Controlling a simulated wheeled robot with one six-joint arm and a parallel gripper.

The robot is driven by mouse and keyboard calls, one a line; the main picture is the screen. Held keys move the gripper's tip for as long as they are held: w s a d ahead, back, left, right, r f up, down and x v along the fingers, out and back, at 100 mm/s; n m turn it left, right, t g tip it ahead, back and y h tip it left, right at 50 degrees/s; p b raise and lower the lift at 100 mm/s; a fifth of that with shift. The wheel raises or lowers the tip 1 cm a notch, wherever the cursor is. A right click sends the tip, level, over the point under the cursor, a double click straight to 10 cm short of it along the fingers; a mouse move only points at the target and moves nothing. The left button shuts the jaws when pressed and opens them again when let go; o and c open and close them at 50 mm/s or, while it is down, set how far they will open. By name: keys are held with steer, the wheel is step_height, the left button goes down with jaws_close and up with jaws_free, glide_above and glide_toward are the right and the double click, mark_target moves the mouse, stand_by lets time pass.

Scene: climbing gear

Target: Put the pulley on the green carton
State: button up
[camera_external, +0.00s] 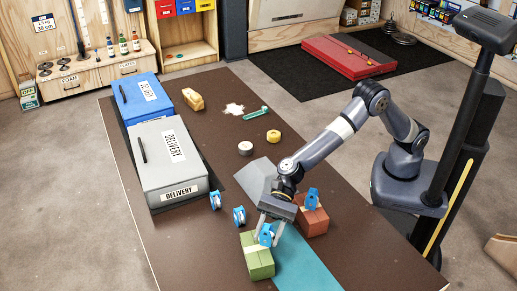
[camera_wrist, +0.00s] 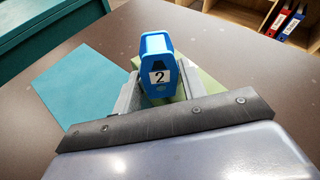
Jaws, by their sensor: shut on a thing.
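A blue pulley (camera_wrist: 157,58) with a label "2" is between the fingers of my gripper (camera_wrist: 160,85) in the wrist view. My gripper (camera_external: 268,231) is shut on this pulley (camera_external: 266,238) in the external view. The green carton (camera_external: 257,264) stands on the brown surface right below, with a pale band across it. The held pulley is at the carton's top; I cannot tell whether it touches. A green part of the carton (camera_wrist: 207,82) shows behind the fingers in the wrist view.
A red-brown carton (camera_external: 313,222) with another blue pulley (camera_external: 312,198) on top stands to the right. Two more blue pulleys (camera_external: 215,200) (camera_external: 239,215) lie left of my arm. Grey (camera_external: 160,190) and blue delivery boxes (camera_external: 128,108) stand at the left. The teal strip (camera_external: 302,264) lies beside the green carton.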

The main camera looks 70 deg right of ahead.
steer(key=shift+f, duration=0.15)
steer(key=o, duration=1)
steer(key=shift+r, duration=0.25)
steer(key=b+v, duration=0.1)
steer(key=v, duration=1.1)
